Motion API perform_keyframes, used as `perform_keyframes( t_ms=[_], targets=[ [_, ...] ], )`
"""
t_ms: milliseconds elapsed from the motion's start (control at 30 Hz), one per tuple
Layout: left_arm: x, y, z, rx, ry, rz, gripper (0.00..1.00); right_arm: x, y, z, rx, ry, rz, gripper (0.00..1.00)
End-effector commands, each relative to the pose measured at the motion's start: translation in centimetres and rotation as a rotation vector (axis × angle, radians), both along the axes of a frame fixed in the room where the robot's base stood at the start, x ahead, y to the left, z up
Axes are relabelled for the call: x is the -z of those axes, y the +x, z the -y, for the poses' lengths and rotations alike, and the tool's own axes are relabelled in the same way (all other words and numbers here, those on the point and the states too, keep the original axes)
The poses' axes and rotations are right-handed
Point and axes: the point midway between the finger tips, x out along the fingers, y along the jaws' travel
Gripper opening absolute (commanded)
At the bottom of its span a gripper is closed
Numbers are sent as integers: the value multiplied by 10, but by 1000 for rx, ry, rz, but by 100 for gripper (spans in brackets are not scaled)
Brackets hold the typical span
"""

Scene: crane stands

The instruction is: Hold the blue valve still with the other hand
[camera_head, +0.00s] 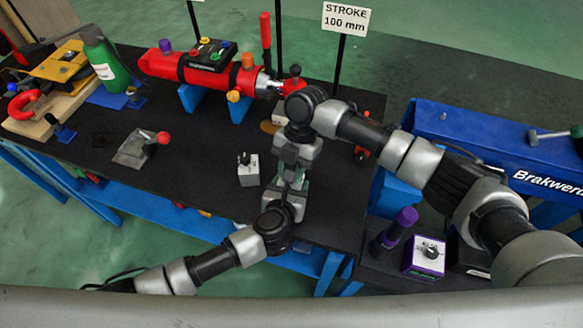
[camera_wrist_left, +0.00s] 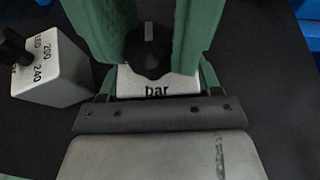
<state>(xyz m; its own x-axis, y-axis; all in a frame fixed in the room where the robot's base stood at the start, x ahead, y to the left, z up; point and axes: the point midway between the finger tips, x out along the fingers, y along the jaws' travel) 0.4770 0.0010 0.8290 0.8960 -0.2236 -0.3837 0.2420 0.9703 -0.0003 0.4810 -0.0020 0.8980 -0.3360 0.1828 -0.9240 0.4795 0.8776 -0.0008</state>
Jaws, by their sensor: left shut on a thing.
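In the left wrist view my left gripper (camera_wrist_left: 150,45) has its green fingers closed on either side of a black knob (camera_wrist_left: 150,62). The knob sits on a white block (camera_wrist_left: 157,84) marked "bar". In the head view my left gripper (camera_head: 290,182) points away from me over the black bench, and the gripped knob is hidden. My right gripper (camera_head: 298,152) hangs close above it; its fingers overlap the left hand, so their opening is unclear. I cannot single out a blue valve; small blue fittings stand on the bench's left (camera_head: 64,132) and near the green bottle (camera_head: 134,98).
A red cylinder (camera_head: 165,65) lies on blue supports at the back. A "STROKE 100 mm" sign (camera_head: 346,19) stands behind my right arm. A purple-topped handle (camera_head: 405,217) is front right.

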Motion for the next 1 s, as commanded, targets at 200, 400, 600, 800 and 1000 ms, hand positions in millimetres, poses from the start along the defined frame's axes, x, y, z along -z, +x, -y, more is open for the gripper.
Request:
perform_keyframes(
  t_ms=[200, 400, 600, 800, 1000],
  targets=[
    [1, 0, -1, -1, 1, -1, 10, -1, 0, -1, 9, 3, 1, 5],
    [1, 0, -1, -1, 2, -1, 10, -1, 0, -1, 8, 3, 1, 5],
    [1, 0, 0, -1, 2, -1, 10, -1, 0, 0, 7, 3, 0, 54],
    [1, 0, 0, -1, 2, -1, 10, -1, 0, 0, 7, 2, 0, 54],
    [0, 0, 0, -1, 2, -1, 10, -13, 5, 2, 7, 1, 2, 54]
  ],
)
